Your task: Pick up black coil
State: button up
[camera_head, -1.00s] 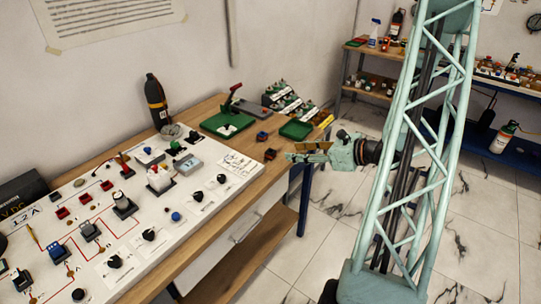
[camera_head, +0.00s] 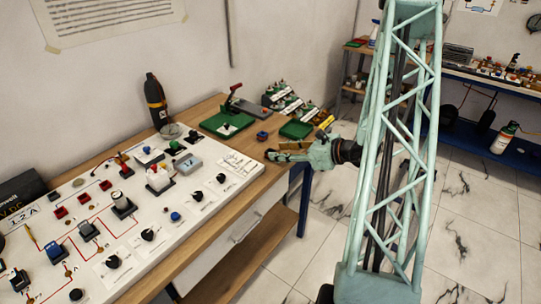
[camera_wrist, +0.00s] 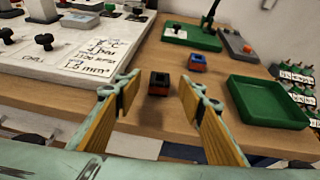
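The black coil (camera_wrist: 159,83) is a small block with a black top and a reddish base. It stands on the wooden bench top near its front edge in the wrist view. My gripper (camera_wrist: 158,94) is open, with one yellow-padded finger on each side of the coil's line in that view. The coil appears just beyond the fingertips or between them; I cannot tell which, and no contact shows. In the head view my gripper (camera_head: 279,154) is low over the bench's right end and largely covers the coil.
A similar blue-topped coil (camera_wrist: 197,62) stands just behind the black one. A green tray (camera_wrist: 268,104) lies to the right. A white circuit panel (camera_wrist: 80,45) is on the left. A green-based lever device (camera_wrist: 192,37) stands farther back.

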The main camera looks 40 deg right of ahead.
jog(key=shift+w, duration=0.15)
jog(key=shift+f+b+x, duration=0.25)
jog(key=shift+b+x, duration=0.15)
jog(key=shift+x, duration=2)
jog(key=c, duration=0.9)
